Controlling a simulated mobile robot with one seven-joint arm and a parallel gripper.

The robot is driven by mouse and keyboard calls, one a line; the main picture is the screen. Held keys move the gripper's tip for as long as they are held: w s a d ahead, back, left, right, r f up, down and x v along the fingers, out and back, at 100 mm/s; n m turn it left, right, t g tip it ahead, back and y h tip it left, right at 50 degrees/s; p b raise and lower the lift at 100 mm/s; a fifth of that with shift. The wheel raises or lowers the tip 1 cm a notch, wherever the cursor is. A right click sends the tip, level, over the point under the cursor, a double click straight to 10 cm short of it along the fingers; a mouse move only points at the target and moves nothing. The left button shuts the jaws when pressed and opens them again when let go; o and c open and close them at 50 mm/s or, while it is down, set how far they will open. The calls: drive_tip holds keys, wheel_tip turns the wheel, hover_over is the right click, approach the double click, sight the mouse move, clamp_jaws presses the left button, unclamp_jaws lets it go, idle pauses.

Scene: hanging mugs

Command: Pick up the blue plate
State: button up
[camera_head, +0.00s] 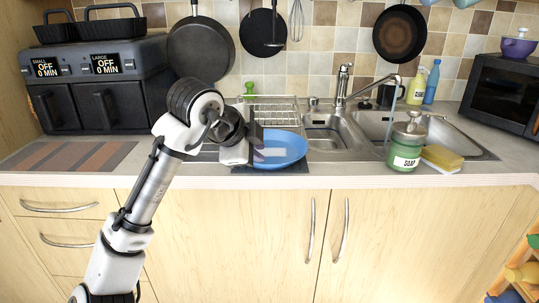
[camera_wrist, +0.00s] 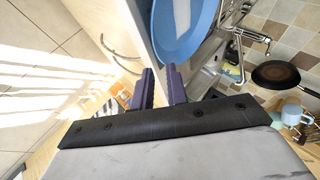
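The blue plate (camera_head: 290,143) lies on the counter left of the sink, with a pale streak of light across it. In the wrist view the blue plate (camera_wrist: 181,45) is at the top, just beyond the fingertips. My gripper (camera_head: 258,154) overlaps the plate's left part in the head view. In the wrist view the two purple fingers of my gripper (camera_wrist: 160,84) stand apart with an empty gap between them. The plate is not between the fingers there. I cannot tell whether a finger touches the rim.
A metal dish rack (camera_head: 272,113) stands behind the plate. The sink (camera_head: 325,133) with its faucet (camera_head: 343,82) is to the right. A green soap jar (camera_head: 405,152) and a sponge (camera_head: 441,158) stand farther right. A black double fryer (camera_head: 92,95) and striped mat (camera_head: 70,157) are left.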

sight(273, 163)
drive_tip(key=x, duration=0.9)
drive_tip(key=shift+w+d+f+p, duration=0.1)
drive_tip(key=shift+f+p, duration=0.1)
drive_tip(key=shift+p, duration=0.15)
clamp_jaws()
